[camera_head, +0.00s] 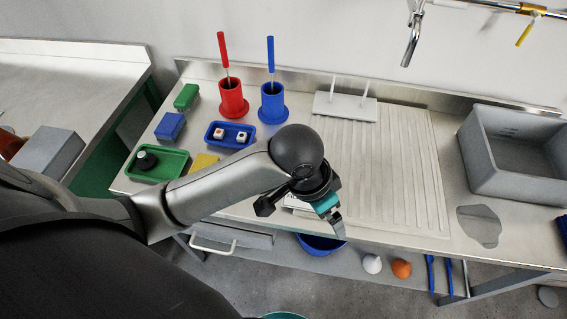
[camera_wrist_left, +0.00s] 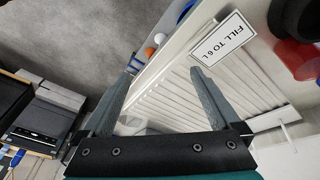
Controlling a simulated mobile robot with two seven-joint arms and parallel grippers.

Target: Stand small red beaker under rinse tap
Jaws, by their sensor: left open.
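I cannot make out a small red beaker for certain in either view. The rinse tap (camera_head: 412,40) is a chrome spout on the back wall at the upper right. My left gripper (camera_head: 338,226) is over the front edge of the steel counter, left of the tap and well apart from it. In the left wrist view its fingers (camera_wrist_left: 166,75) are spread with nothing between them. A red shape (camera_wrist_left: 297,58) shows at the right edge there, partly cut off. My right gripper is not in view.
A red pot (camera_head: 233,102) and a blue pot (camera_head: 271,106) hold brushes. A peg rack (camera_head: 345,107) stands behind the ribbed drainboard (camera_head: 400,170).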

